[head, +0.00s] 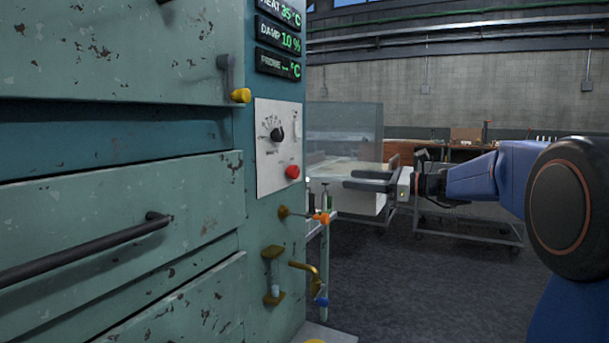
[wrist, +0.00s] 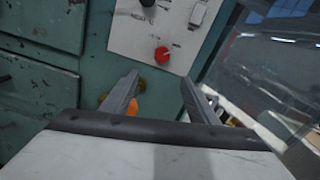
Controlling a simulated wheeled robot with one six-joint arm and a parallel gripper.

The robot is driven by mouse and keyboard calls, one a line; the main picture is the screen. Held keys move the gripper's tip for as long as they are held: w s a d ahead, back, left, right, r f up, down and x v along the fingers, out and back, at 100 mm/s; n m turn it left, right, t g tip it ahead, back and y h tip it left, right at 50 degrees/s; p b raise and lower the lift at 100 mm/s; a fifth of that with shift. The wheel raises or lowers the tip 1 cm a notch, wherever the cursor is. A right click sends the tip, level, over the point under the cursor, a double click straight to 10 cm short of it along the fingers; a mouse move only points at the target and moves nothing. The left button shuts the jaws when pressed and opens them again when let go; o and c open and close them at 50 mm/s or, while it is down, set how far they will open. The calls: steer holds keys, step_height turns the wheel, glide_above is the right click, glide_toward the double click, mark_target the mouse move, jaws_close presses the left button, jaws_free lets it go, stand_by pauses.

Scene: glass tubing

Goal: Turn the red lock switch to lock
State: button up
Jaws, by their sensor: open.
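The red lock switch (head: 292,172) is a round red knob low on the pale control plate (head: 270,185) of the teal cabinet. In the wrist view the red knob (wrist: 162,54) shows beyond and between my two fingers, with a small dark mark on its face. My gripper (head: 367,181) is to the right of the plate in the head view, its fingers apart and pointing left toward the cabinet. It is empty and does not touch the knob. In the wrist view my gripper (wrist: 160,88) has its fingers spread below the knob.
A black dial (head: 277,134) is above the red knob. An orange-handled valve (head: 321,217) and a brass tap with a blue end (head: 321,300) stick out below. Drawers with a dark handle (head: 90,248) are at left. A clear-walled bench (head: 345,130) and carts stand behind.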

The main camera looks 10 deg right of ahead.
glide_toward(297, 172)
steer(key=x, duration=0.7)
steer(key=shift+a, duration=0.2)
steer(key=c, duration=1)
